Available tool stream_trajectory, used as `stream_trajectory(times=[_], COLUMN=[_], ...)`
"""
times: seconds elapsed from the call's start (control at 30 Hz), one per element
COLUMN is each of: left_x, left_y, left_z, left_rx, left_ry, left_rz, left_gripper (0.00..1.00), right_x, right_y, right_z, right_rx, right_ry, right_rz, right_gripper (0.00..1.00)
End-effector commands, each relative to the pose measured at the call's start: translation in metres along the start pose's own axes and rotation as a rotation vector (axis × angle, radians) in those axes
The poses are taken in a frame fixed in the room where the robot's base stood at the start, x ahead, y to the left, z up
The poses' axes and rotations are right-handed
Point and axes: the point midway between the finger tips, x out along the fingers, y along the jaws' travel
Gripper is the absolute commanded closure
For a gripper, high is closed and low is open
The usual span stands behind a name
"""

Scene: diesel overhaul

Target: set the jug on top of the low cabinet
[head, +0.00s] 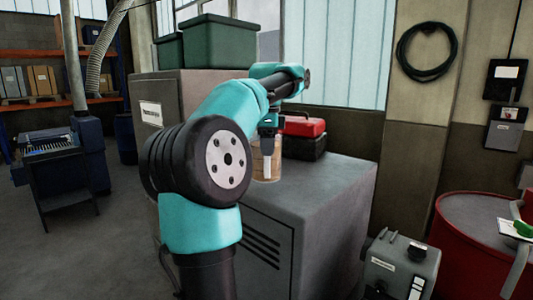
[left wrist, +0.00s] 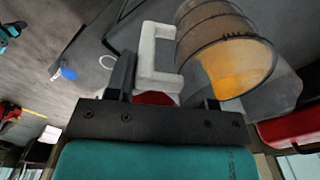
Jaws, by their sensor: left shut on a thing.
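The jug (head: 277,160) is a clear, amber-tinted vessel with a pale handle (head: 267,164). In the head view it is upright over the top of the low grey cabinet (head: 335,185), its base at or very near the surface; I cannot tell if it touches. My left gripper (head: 268,137) points down and is shut on the jug's handle. In the left wrist view the jug (left wrist: 225,55) shows amber liquid inside, and its white handle (left wrist: 158,50) sits between the fingers of the left gripper (left wrist: 168,88). My right gripper is not in view.
A red and black case (head: 303,135) stands just behind the jug on the cabinet top. A taller cabinet (head: 150,105) with green bins (head: 215,40) is at the left. The cabinet top's right and front are clear. A red drum (head: 465,245) stands at the right.

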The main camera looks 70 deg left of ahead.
Motion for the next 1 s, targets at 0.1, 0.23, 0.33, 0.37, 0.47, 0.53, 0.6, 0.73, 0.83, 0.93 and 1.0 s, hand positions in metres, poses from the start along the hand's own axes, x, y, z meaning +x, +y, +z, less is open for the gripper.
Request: stream_trajectory(times=[0.1, 0.23, 0.33, 0.37, 0.47, 0.53, 0.6, 0.73, 0.83, 0.93, 1.0], left_x=[0.002, 0.004, 0.005, 0.006, 0.006, 0.007, 0.007, 0.007, 0.007, 0.007, 0.008], left_y=[-0.02, -0.039, -0.053, -0.058, -0.07, -0.076, -0.081, -0.084, -0.083, -0.083, -0.083], left_z=[0.0, 0.0, 0.0, 0.0, -0.001, -0.001, 0.0, 0.0, 0.0, 0.0, 0.0], left_rx=[-0.003, -0.003, -0.003, -0.002, -0.003, -0.002, -0.002, -0.001, 0.0, -0.001, -0.001], left_ry=[-0.001, 0.0, 0.0, 0.0, 0.0, 0.0, 0.001, 0.0, 0.0, 0.0, 0.0], left_rz=[-0.001, -0.001, -0.001, -0.002, -0.001, -0.002, -0.002, -0.001, -0.001, -0.001, -0.001], left_gripper=[1.0, 1.0, 1.0, 1.0, 1.0, 1.0, 1.0, 1.0, 1.0, 1.0, 1.0], right_x=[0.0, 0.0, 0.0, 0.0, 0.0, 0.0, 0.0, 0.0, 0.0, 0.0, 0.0], right_y=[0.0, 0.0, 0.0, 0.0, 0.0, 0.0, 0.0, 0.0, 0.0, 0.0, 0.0], right_z=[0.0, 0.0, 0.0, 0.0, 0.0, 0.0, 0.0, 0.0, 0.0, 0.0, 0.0], right_rx=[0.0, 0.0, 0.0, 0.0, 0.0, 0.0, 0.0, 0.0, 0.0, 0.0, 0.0], right_ry=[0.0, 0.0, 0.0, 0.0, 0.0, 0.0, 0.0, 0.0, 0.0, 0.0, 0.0], right_rz=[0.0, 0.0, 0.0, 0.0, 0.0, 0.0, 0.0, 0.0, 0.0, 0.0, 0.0], right_gripper=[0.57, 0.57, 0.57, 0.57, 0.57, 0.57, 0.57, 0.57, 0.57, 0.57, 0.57])
